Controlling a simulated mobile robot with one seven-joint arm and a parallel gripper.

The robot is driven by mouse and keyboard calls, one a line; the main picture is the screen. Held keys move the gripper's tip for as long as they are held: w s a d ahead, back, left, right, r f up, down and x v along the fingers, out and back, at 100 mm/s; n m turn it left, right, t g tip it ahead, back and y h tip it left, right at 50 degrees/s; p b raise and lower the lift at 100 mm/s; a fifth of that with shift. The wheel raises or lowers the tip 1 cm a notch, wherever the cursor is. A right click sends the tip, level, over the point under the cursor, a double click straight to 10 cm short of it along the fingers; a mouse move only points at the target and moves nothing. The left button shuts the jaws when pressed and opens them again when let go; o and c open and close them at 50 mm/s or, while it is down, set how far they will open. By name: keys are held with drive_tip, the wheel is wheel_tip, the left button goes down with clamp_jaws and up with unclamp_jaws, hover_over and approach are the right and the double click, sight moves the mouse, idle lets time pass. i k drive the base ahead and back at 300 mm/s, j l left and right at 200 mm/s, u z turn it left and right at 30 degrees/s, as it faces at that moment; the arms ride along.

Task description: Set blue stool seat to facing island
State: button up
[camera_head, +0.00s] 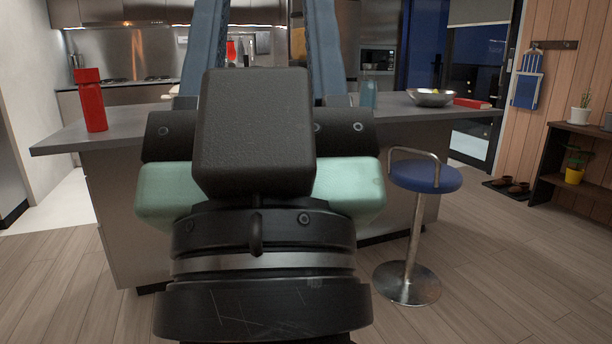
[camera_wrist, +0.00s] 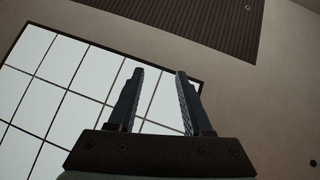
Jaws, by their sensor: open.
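The stool (camera_head: 408,284) stands upright on the floor to the right of my arm, in front of the kitchen island (camera_head: 455,116). Its round blue seat (camera_head: 440,178) sits on a metal post with a round base. A low bent metal rail (camera_head: 418,152) rises along the seat's left and near-left edge. My gripper (camera_head: 266,25) is open and empty, pointing up in the head view, left of the stool and apart from it. In the wrist view, my gripper's two fingers (camera_wrist: 160,74) are spread against the ceiling; no stool shows there.
A red bottle (camera_head: 91,100) and a metal bowl (camera_head: 430,97) stand on the island, with a red book (camera_head: 471,103) beside the bowl. A dark shelf (camera_head: 566,160) with plants is at the right wall.

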sight(427, 177)
drive_tip(key=i+l, duration=0.45)
drive_tip(key=l, duration=0.15)
drive_tip(key=i+l, duration=0.45)
drive_tip(key=l, duration=0.15)
drive_tip(key=i+l, duration=0.5)
drive_tip(key=l, duration=0.15)
drive_tip(key=i+l, duration=0.25)
drive_tip(key=i, duration=0.15)
drive_tip(key=i+l, duration=0.2)
drive_tip(key=i, duration=0.25)
drive_tip(key=i+l+z, duration=0.1)
drive_tip(key=i+l, duration=0.15)
drive_tip(key=i, duration=0.15)
